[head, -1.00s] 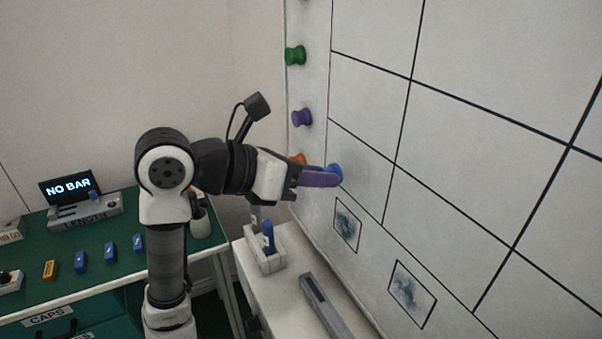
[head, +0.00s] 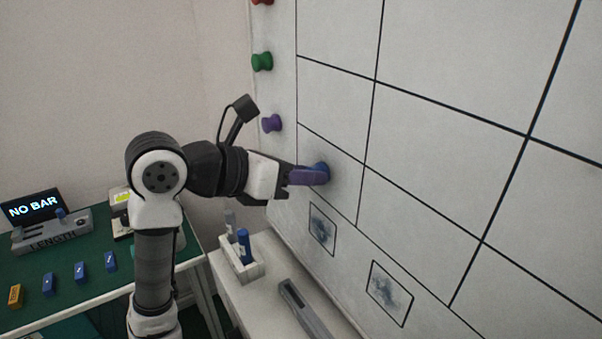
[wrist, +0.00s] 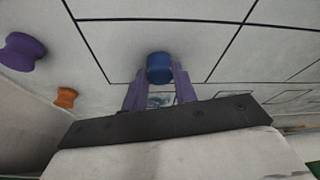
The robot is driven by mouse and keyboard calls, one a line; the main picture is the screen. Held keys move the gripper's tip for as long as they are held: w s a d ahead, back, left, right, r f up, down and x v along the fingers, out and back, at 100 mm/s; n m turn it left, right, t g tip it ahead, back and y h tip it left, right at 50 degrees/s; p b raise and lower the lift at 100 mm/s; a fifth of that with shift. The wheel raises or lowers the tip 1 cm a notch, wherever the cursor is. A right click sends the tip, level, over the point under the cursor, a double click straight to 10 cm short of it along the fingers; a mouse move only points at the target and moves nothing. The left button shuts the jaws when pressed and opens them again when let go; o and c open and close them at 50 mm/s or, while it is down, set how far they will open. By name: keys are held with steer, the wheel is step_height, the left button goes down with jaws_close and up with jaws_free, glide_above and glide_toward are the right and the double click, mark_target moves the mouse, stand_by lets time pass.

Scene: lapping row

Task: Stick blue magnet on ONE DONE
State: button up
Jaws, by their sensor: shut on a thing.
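My gripper (head: 308,177), with purple fingers, is shut on the blue magnet (head: 320,172) at the whiteboard (head: 420,135). In the wrist view the round blue magnet (wrist: 159,67) sits between the fingertips (wrist: 158,84). The magnet is in front of the lower left cell of the black-lined grid, near that cell's bottom line. I cannot tell whether it touches the board. No ONE DONE lettering is readable in either view.
A purple magnet (head: 271,123), a green one (head: 262,61) and a red one stand along the board's left edge; an orange one (wrist: 66,97) shows in the wrist view. Below are a white ledge with a pen holder (head: 240,268) and a grey bar (head: 304,309). A green table is at left.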

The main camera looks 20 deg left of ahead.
steer(key=o, duration=1)
steer(key=b+v, duration=0.2)
steer(key=v, duration=1.1)
steer(key=shift+s+a+b, duration=0.25)
steer(key=shift+b, duration=0.1)
steer(key=shift+s+a+r, duration=0.1)
steer(key=shift+r, duration=0.05)
